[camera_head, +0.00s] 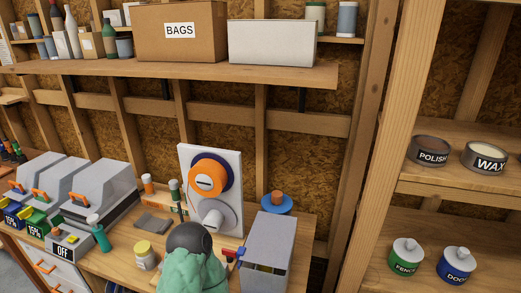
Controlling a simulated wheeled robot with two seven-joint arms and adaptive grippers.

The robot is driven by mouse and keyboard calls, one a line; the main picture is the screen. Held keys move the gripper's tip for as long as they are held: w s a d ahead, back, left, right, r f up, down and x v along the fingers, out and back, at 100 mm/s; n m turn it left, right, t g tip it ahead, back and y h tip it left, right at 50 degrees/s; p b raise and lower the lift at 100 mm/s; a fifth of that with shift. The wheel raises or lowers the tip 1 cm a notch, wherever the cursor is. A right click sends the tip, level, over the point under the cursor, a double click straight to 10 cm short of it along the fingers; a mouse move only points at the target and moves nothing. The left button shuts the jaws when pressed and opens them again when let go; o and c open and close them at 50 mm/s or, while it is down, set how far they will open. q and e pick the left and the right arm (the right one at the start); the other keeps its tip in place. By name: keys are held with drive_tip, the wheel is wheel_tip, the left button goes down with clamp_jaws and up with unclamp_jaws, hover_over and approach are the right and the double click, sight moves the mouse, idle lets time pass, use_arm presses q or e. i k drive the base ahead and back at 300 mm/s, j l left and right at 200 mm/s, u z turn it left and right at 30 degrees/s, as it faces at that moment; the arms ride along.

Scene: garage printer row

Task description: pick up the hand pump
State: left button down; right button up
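A small teal tool with a pale round top (99,236) stands or leans at the left of the wooden bench, just right of the grey box marked OFF. It is the thing that looks most like the hand pump, but it is too small to be sure. Nothing holds it. Neither of my grippers shows in the head view.
Grey-lidded machines (100,182) stand left.

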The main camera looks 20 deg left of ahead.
sight(106, 246)
drive_tip(key=u, duration=2.05)
drive_tip(key=i+j, duration=0.2)
drive_tip(key=j, duration=0.15)
drive_tip(key=i+j+z, duration=0.1)
drive_tip(key=i+j, duration=0.1)
drive_tip(key=j, duration=0.1)
